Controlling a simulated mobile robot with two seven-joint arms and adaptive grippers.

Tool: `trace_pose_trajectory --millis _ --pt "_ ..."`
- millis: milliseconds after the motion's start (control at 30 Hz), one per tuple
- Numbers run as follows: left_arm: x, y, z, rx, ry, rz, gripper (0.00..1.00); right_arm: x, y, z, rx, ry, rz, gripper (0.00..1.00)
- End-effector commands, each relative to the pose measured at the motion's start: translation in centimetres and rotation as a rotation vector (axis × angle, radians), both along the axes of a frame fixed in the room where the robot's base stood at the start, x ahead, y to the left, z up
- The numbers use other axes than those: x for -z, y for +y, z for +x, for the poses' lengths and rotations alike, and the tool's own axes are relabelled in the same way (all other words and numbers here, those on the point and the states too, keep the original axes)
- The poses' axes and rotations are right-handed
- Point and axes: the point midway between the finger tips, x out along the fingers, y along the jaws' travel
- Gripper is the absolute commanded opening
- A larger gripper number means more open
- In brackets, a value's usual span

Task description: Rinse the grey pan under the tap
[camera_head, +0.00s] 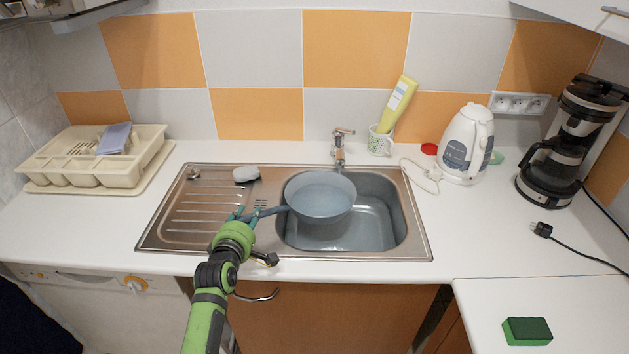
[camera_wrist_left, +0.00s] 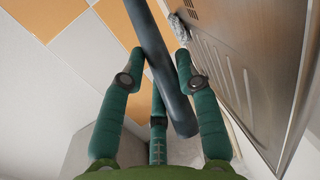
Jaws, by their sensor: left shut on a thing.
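The grey pan (camera_head: 320,196) is over the sink basin (camera_head: 372,226), its round body below the tap (camera_head: 340,150). Its handle points left and toward me. My left gripper (camera_head: 240,214) is shut on the pan's handle, over the drainboard's right side. In the left wrist view the dark handle (camera_wrist_left: 165,60) runs between the green fingers (camera_wrist_left: 160,85) of my left gripper. I cannot tell whether water is running from the tap. My right gripper is in neither view.
A grey sponge-like item (camera_head: 246,173) lies on the drainboard (camera_head: 195,215). A cream dish rack (camera_head: 100,158) stands at left. A cup with a yellow tube (camera_head: 400,98), a white kettle (camera_head: 467,145) and a coffee maker (camera_head: 560,150) stand right. A green sponge (camera_head: 527,331) lies front right.

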Motion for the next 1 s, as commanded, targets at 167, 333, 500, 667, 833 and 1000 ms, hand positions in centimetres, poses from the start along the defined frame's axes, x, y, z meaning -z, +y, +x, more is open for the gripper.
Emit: trace_pose_trajectory --millis 167,333,500,667,833,1000 --pt "-0.6 0.3 -1.8 -0.002 -0.005 -0.003 0.0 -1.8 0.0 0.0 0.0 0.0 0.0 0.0" --pt "-0.6 0.6 -3.4 -0.001 -0.005 -0.002 0.0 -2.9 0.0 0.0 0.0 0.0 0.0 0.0" --pt "-0.6 0.9 -5.0 -0.002 -0.006 -0.003 0.0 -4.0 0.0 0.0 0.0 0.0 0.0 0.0" --pt "-0.5 1.1 -6.5 -0.002 -0.006 -0.003 0.0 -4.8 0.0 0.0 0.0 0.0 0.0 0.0" --pt "-0.4 1.2 -7.2 -0.001 -0.008 -0.003 0.0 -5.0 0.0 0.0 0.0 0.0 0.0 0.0" --pt "-0.3 1.2 -7.2 -0.001 -0.008 -0.003 0.0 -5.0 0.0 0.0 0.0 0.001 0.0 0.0"
